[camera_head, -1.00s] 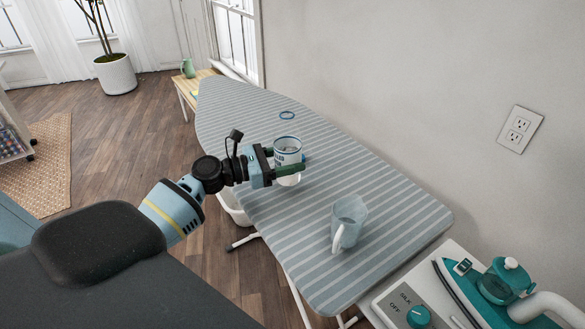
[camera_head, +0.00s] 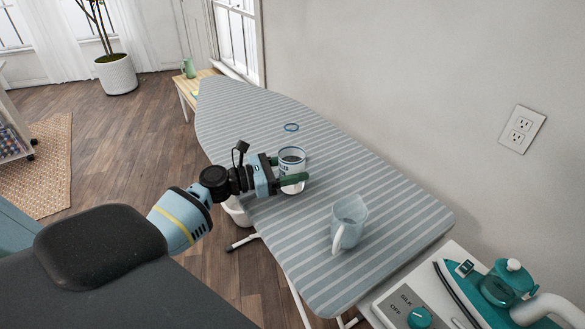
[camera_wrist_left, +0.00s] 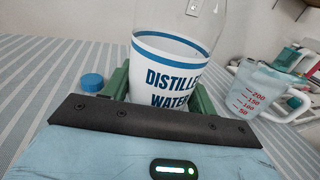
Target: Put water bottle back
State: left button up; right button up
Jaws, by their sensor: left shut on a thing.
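My left gripper (camera_head: 284,170) is shut around the water bottle (camera_head: 291,159), above the middle of the striped ironing board (camera_head: 400,215). The bottle is clear and upright, with a white label and blue bands. The left wrist view shows the words "DISTILLED WATER" on the label of the bottle (camera_wrist_left: 168,75). A blue cap (camera_wrist_left: 92,82) lies on the board beside the bottle in the left wrist view. I cannot tell whether the bottle's base touches the board. My right gripper is not in view.
A clear measuring cup (camera_head: 349,222) with a white handle stands on the board, right of the bottle. A teal iron (camera_head: 500,287) is at the lower right. A white basket (camera_head: 237,211) sits below the board. The board's far left end is bare.

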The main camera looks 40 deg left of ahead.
pick_arm(q)
jog(key=shift+f, duration=0.1)
jog(key=o, duration=1.2)
jog(key=shift+r, duration=0.25)
jog(key=v, duration=0.5)
jog(key=b+v, duration=0.1)
jog(key=v, duration=0.5)
jog(key=shift+f, duration=0.2)
jog(key=shift+s+a+r, duration=0.1)
jog(key=shift+s+a, duration=0.2)
jog(key=shift+s, duration=0.1)
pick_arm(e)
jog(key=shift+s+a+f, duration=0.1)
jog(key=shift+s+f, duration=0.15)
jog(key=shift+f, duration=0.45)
